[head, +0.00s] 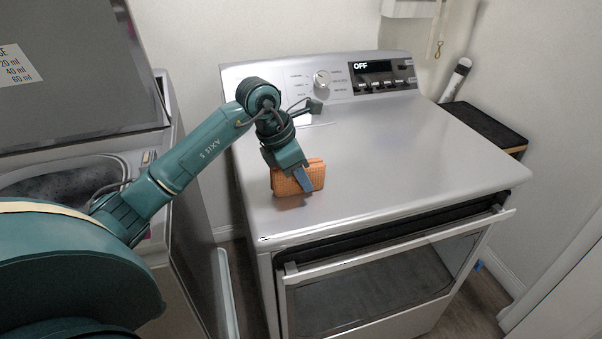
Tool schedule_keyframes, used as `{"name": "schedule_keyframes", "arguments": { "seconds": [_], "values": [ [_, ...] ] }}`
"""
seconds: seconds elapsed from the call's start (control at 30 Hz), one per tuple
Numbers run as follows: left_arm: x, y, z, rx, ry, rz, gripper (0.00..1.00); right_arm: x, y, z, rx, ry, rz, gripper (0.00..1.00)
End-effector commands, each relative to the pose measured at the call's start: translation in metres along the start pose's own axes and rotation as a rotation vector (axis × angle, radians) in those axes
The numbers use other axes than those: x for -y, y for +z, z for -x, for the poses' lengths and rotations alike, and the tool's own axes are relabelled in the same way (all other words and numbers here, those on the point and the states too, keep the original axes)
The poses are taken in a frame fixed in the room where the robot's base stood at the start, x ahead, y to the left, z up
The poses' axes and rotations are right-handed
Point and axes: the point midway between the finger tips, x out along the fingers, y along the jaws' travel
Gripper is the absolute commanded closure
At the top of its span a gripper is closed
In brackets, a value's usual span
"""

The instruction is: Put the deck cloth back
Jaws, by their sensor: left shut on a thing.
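An orange-brown folded deck cloth (315,177) is at the front left of the dryer's grey top in the head view. My left gripper (303,184) is shut on the cloth from above, with one blue-grey finger across its near face. The cloth stands upright, at or just above the surface; I cannot tell whether it touches. The far finger is hidden behind the cloth. My right gripper is not in view.
The dryer top (400,140) is otherwise clear, with a control panel (385,78) reading OFF at its back. An open top-load washer (75,175) stands at the left, its lid raised. A dark-topped stand (485,125) is at the right, beside a white bottle (456,78).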

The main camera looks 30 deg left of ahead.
Motion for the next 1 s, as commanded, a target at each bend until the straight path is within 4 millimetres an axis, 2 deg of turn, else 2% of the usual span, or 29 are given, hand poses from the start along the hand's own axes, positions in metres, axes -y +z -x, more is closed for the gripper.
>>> {"name": "schedule_keyframes", "arguments": {
  "seconds": [0.17, 0.2, 0.47, 0.67, 0.8, 0.87, 1.0],
  "values": [
    [0.000, -0.001, -0.003, 0.000, 0.000, 0.000, 0.88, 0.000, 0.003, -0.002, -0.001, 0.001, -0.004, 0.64],
    [0.000, -0.001, -0.003, 0.000, 0.000, 0.000, 0.68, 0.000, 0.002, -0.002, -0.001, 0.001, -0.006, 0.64],
    [0.000, -0.001, -0.002, 0.000, -0.001, 0.000, 0.48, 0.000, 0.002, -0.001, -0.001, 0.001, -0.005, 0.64],
    [0.000, -0.001, -0.002, 0.000, -0.001, 0.000, 0.48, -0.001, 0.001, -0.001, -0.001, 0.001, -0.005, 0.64],
    [-0.001, 0.001, 0.005, 0.001, 0.001, -0.001, 0.48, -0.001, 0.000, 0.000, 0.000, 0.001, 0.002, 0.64],
    [-0.001, 0.001, 0.014, 0.002, 0.003, -0.001, 0.48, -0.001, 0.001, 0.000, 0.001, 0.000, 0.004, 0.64],
    [-0.001, 0.001, 0.042, 0.003, 0.005, -0.001, 0.48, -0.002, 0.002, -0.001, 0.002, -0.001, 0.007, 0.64]
  ]
}}
